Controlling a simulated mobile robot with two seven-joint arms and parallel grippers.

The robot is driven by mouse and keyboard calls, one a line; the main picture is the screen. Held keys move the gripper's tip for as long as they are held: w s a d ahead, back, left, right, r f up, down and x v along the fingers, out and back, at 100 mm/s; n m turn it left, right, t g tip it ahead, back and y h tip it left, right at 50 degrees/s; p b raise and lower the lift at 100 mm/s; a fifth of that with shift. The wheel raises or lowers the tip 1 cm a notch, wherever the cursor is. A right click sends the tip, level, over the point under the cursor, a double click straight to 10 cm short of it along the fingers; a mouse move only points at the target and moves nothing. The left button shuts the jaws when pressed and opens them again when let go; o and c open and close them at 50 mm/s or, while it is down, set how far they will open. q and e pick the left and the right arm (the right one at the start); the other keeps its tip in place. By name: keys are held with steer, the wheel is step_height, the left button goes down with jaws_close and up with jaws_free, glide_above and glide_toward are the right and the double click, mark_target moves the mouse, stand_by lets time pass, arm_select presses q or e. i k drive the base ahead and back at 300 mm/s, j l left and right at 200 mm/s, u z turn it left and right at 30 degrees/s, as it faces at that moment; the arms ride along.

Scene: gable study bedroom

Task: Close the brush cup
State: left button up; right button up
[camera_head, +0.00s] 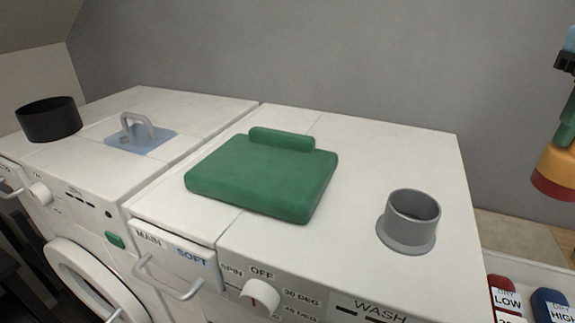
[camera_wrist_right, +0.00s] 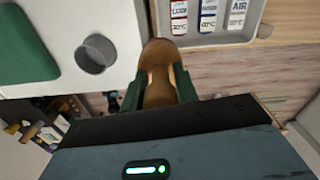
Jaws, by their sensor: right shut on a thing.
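A grey round cup (camera_head: 411,218) stands upright near the right front of the right washing machine's top. Its mouth is open and dark inside, and it has a wide flange at its base. It also shows in the wrist view (camera_wrist_right: 96,54). My right gripper (camera_head: 567,128) is at the right edge of the head view, to the right of the cup and apart from it. Its green fingers are shut on a rounded yellow-orange piece (camera_head: 562,163) with a red lower rim, which looks tan-brown in the wrist view (camera_wrist_right: 159,75). My left gripper is not in view.
A green pad (camera_head: 262,180) lies on the right machine top (camera_head: 400,150). A black round pot (camera_head: 48,119) and a grey handle on a blue plate (camera_head: 140,141) are on the left machine. A tray of labelled pieces (camera_wrist_right: 224,39) lies right of the machine. The top around the cup is clear.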

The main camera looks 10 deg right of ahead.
mark_target(407, 225)
steer(key=k, duration=1)
